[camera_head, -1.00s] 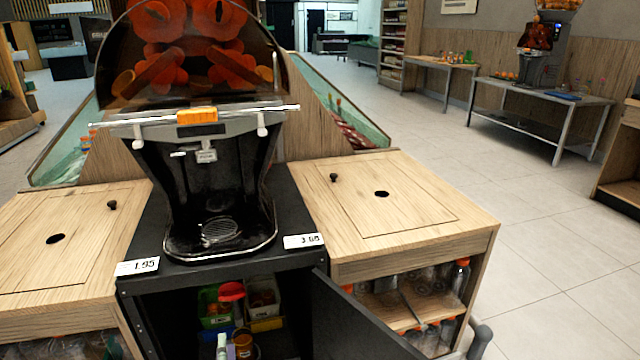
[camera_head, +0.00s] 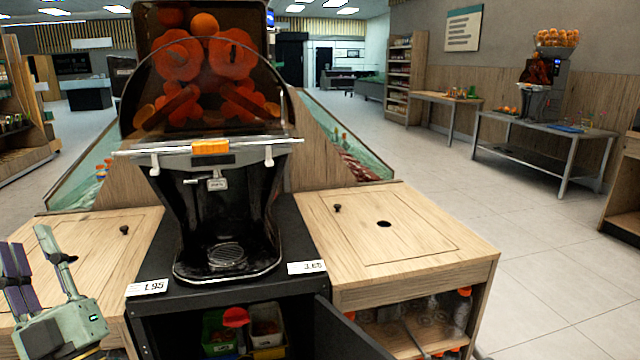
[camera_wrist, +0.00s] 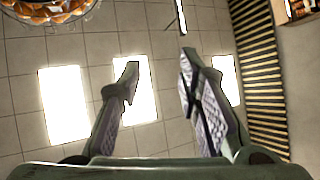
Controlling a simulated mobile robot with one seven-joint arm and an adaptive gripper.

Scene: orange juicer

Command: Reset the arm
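My gripper (camera_head: 36,262) shows at the lower left of the head view, over the left wooden counter, with its fingers pointing up. In the wrist view my gripper (camera_wrist: 160,85) has its two fingers wide apart with nothing between them. Behind them are ceiling tiles and bright lamps. The orange juicer (camera_head: 212,165) stands on a black cabinet (camera_head: 215,293), to the right of my gripper and apart from it.
Wooden counters flank the juicer, the left one (camera_head: 80,255) under my gripper and the right one (camera_head: 400,225) clear on top. The black cabinet door (camera_head: 340,335) stands open, with small bins inside. Tiled floor (camera_head: 560,250) is free at right.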

